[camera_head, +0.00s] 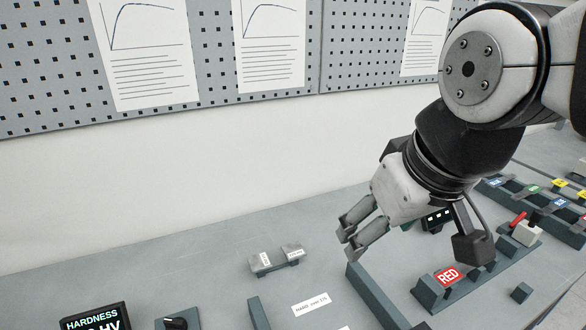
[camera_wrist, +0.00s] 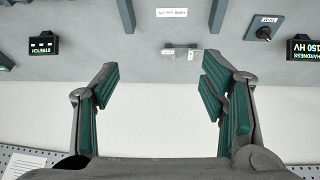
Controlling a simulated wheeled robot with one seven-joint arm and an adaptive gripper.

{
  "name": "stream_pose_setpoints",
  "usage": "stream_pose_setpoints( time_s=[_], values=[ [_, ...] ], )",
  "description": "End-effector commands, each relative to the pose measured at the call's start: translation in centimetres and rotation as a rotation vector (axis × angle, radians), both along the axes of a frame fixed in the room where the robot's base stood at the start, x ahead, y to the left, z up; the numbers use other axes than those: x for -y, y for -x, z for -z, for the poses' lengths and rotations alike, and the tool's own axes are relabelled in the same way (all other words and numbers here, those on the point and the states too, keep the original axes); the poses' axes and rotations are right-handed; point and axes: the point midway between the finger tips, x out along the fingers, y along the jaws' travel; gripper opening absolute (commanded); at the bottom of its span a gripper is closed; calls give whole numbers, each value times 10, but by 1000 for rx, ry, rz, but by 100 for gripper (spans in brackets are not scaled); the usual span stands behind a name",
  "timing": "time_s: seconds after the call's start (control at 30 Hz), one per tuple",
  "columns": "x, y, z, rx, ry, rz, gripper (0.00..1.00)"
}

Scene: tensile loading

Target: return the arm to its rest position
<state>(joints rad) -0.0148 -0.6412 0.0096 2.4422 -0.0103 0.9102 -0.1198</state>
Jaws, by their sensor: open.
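My gripper (camera_head: 359,233) hangs from my arm above the bench at the right of the middle in the head view. In the wrist view my gripper (camera_wrist: 160,85) has its two green-padded fingers wide apart, with nothing between them. It is open and empty. The bench (camera_head: 200,262) lies below it. My arm comes in from the upper right and hides part of the bench and the wall behind.
A small grey block (camera_head: 276,260) with labels stands on the bench left of my gripper. A hardness display (camera_head: 95,318) and a knob (camera_head: 176,323) are at front left. A RED-labelled holder (camera_head: 448,277) and slotted racks (camera_head: 535,205) are at right. A pegboard (camera_head: 345,45) with charts covers the wall.

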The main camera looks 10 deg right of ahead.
Motion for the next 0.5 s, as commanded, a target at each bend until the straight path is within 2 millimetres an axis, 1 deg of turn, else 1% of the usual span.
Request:
stream_pose_setpoints(
  time_s=[0.03,0.1,0.2,0.5],
  values=[
    [2,10,1,17,-21,43,66],
    [4,18,4,31,-43,90,66],
    [5,25,6,40,-61,126,66],
    [5,26,6,40,-66,134,66]
  ],
)
